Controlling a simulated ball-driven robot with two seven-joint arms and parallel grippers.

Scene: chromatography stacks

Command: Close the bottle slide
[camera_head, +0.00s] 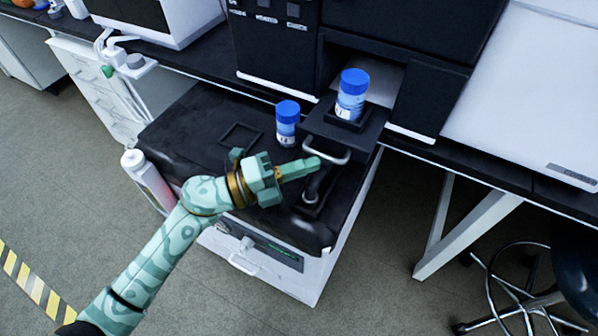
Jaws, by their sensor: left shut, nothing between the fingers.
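The bottle slide (348,138) is a dark drawer that sticks out of the black chromatography stack (275,45), with a light metal handle (327,150) on its front. A second blue-capped bottle (287,124) stands on the black top just left of the slide. My left gripper (314,163) is shut and empty, its fingertips close to the handle's left end; I cannot tell whether they touch it. My right gripper is not in view.
The black-topped cabinet (190,130) below the slide has a square recess on its left and another recess near its front edge. A white bottle (148,178) is at its left side. A stool (530,290) stands at lower right.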

